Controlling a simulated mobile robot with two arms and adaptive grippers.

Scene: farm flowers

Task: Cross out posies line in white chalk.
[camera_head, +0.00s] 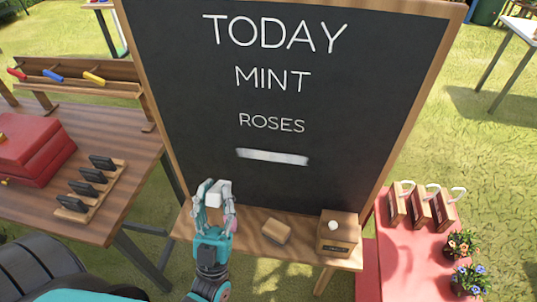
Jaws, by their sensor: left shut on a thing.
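The chalkboard (385,95) stands in front of me in a wooden frame. It reads TODAY, MINT and ROSES in white, from top to bottom. Below ROSES is a thick white chalk bar (272,157); no word can be read under it. My left gripper (213,196) is upright in front of the board's lower left, shut on a blocky white piece, which looks like the white chalk (213,200). The gripper is lower and left of the bar; I cannot tell its gap to the board. My right gripper is not in view.
The board's ledge (300,252) carries a wooden block (276,231) and a small wooden box (337,234) with a white round thing on top. A wooden table (110,215) stands left, with a red case (30,145). A red table (385,270) with flowerpots stands right.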

